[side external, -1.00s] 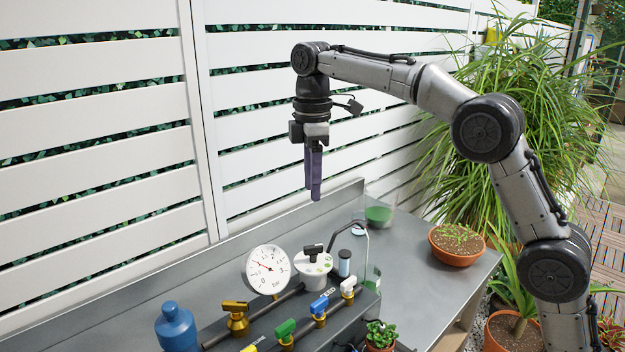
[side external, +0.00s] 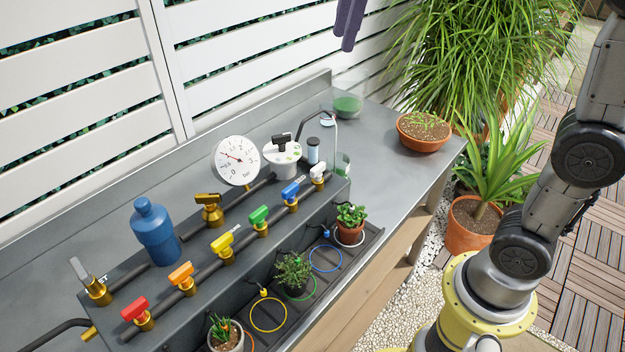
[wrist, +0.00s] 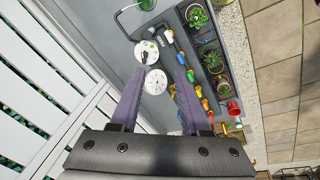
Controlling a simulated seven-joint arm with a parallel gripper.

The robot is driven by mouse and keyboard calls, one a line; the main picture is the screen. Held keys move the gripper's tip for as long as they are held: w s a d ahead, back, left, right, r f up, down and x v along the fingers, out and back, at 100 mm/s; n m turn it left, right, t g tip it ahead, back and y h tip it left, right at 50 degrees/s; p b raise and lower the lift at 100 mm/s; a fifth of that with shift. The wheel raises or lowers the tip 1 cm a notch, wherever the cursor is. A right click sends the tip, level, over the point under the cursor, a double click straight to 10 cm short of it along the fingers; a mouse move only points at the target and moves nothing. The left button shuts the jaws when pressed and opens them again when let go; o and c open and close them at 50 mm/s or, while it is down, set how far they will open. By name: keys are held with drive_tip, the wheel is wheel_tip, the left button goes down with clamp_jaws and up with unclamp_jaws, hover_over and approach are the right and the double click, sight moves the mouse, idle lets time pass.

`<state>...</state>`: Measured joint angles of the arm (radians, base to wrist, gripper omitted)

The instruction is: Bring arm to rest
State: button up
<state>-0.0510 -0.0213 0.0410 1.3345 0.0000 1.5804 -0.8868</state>
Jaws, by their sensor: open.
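My gripper (side external: 348,25) shows only its purple fingertips at the top edge of the side external view, high above the bench and in front of the white slatted fence. In the wrist view my gripper (wrist: 157,90) has its two purple fingers spread apart with nothing between them. The upper arm and wrist are out of frame in the side view. The grey metal bench (side external: 384,140) lies below, with a pressure gauge (side external: 237,160) and a row of coloured valves on it.
A blue bottle (side external: 155,232) stands among the pipes. A bowl of seedlings (side external: 423,131) sits at the bench's right end. Small potted plants, one of them a leafy plant (side external: 350,222), stand in a front tray. The white fence (side external: 70,110) runs behind the bench. Air around the gripper looks clear.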

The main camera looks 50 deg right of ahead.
drive_tip(key=s+d+f+m+t, duration=0.1)
drive_tip(key=s+f+m, duration=0.2)
drive_tip(key=s+f, duration=0.35)
drive_tip(key=s+d+f+m+t, duration=0.1)
drive_tip(key=s+f+m, duration=0.2)
drive_tip(key=s, duration=0.7)
wheel_tip(320, 180, down, 8)
drive_tip(key=s+m+t, duration=0.1)
drive_tip(key=s+m, duration=0.1)
drive_tip(key=m, duration=0.2)
drive_tip(key=shift+r+m, duration=0.15)
drive_tip(key=shift+m, duration=0.25)
